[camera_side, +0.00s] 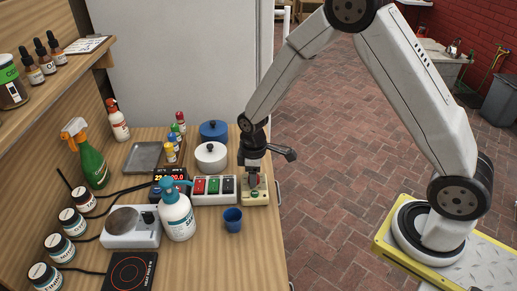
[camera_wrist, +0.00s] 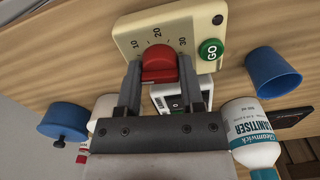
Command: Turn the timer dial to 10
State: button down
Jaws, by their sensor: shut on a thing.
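The timer is a cream box (camera_wrist: 205,22) with a red dial (camera_wrist: 158,62), marks 10, 20 and 30 around it, and a green GO button (camera_wrist: 210,52). In the side view the timer (camera_side: 262,201) stands near the table's right edge. My gripper (camera_wrist: 160,76) is shut on the red dial, one finger on each side. In the side view my gripper (camera_side: 253,180) points down onto the timer. The fingers hide part of the dial, and I cannot tell exactly which mark it points to.
A switch box (camera_side: 214,190) with coloured rockers stands just left of the timer. A blue cup (camera_side: 233,221) and a sanitiser bottle (camera_side: 177,217) are in front. A white pot (camera_side: 211,157) and a blue pot (camera_side: 214,131) stand behind. Brick floor lies to the right.

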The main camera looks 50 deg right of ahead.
jog(key=m, duration=0.5)
jog(key=shift+m, duration=1.9)
jog(key=shift+c, duration=2.4)
grip_release()
jog(key=shift+r, duration=3.9)
jog(key=shift+s, duration=0.1)
